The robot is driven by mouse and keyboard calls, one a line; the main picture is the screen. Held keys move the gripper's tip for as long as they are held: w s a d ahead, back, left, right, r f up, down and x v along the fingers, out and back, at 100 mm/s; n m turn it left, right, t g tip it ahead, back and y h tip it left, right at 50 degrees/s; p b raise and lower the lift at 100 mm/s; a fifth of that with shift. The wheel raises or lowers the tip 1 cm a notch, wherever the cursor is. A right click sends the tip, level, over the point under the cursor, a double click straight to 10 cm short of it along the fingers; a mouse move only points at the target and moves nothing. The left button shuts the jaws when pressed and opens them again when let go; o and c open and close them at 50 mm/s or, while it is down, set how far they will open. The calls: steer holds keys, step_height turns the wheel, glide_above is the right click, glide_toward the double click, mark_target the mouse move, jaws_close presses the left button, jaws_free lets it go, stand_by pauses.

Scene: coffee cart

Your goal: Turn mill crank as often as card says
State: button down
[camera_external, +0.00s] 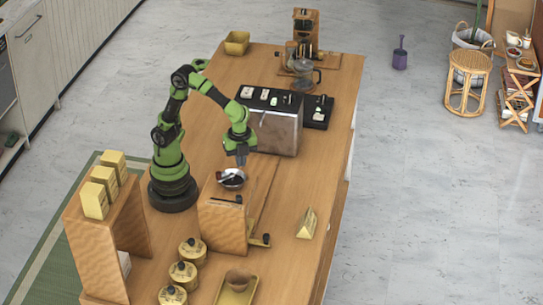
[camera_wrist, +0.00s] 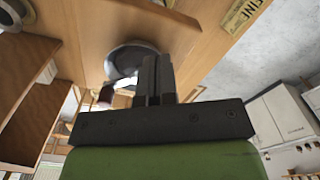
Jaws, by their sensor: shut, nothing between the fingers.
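The mill (camera_external: 221,227) is a wooden box on the table with a round metal hopper (camera_external: 232,179) on top; the hopper also shows in the wrist view (camera_wrist: 124,62). A dark crank with a small knob (camera_external: 265,240) appears low at the mill's right side. A yellow tent-shaped card (camera_external: 307,223) stands on the table right of the mill; in the wrist view a yellow label (camera_wrist: 243,14) reads "FINE", and no number is legible. My gripper (camera_external: 241,163) is shut and empty, pointing down just above the hopper. Its closed fingers (camera_wrist: 156,76) partly cover the hopper in the wrist view.
A boxy steel machine (camera_external: 276,130) stands behind my gripper. Several round tins (camera_external: 183,274) and a yellow tray (camera_external: 249,292) are at the front. A wooden shelf (camera_external: 92,240) with yellow packs stands at the left. The table right of the mill is mostly clear.

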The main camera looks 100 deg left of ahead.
steer(key=shift+w, duration=0.1)
steer(key=shift+w+d, duration=0.35)
steer(key=shift+w, duration=0.25)
steer(key=shift+d, duration=0.1)
steer(key=shift+w+d, duration=0.15)
steer(key=shift+w, duration=0.05)
steer(key=shift+w+d, duration=0.35)
steer(key=shift+d, duration=0.15)
steer(key=shift+w+d, duration=0.2)
steer(key=shift+d, duration=0.6)
